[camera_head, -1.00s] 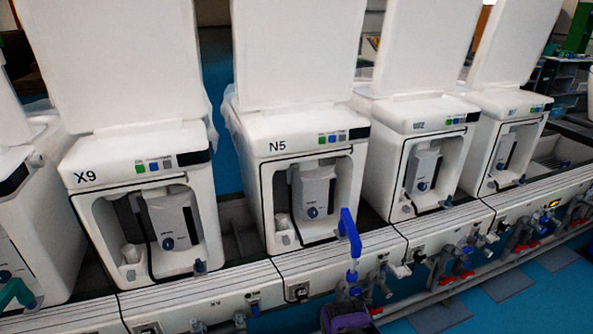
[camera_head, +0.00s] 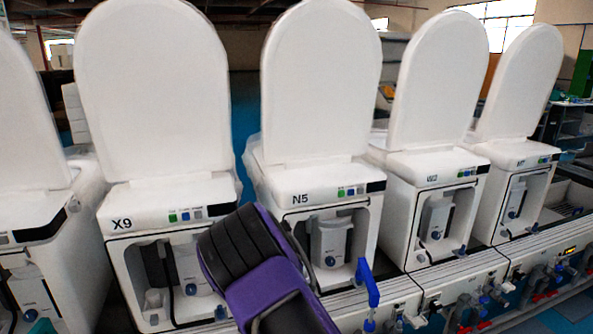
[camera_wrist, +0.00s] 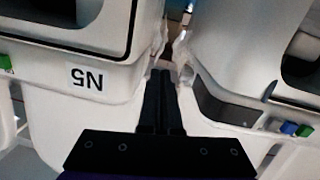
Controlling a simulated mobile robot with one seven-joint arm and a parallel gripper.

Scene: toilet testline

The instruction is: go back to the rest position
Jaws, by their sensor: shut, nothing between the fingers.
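My gripper (camera_wrist: 161,76) shows in the wrist view as two black fingers side by side, closed together with nothing between them. It points at the gap between two white toilet units. The unit marked N5 (camera_wrist: 60,105) appears upside down on the left of that view, and another white unit (camera_wrist: 225,65) is on the right. In the head view my purple and black arm rises from the bottom, in front of the X9 unit (camera_head: 150,215) and the N5 unit (camera_head: 290,188). The fingers cannot be made out there.
White toilet units with raised lids (camera_head: 320,80) stand in a row along the line. A blue lever (camera_head: 367,283) sticks up in front of N5. Pipes and valves (camera_head: 500,290) run along the lower right. Shelving (camera_head: 568,120) stands at the far right.

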